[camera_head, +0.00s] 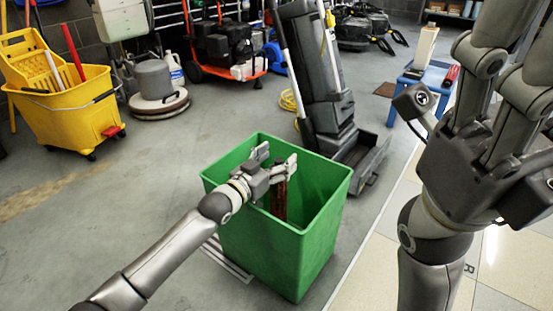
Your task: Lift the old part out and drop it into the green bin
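The green bin (325,235) stands on the floor in the middle of the view, its open top facing up. My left gripper (276,158) is over the bin's opening, its fingers apart. A narrow reddish-brown part (279,203), seemingly the old part, shows upright just below and between the fingers, inside the bin's outline. A finger covers its upper end, and I cannot tell whether it is gripped or loose. My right gripper (508,62) is large and close at the right edge, fingers pointing up. Its fingertips are cut off, and nothing held shows there.
A yellow mop bucket (70,115) stands at left, with a grey floor machine (157,85) beside it. A dark upright machine (318,85) stands just behind the bin. A blue stool (428,78) is at back right. Floor left of the bin is clear.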

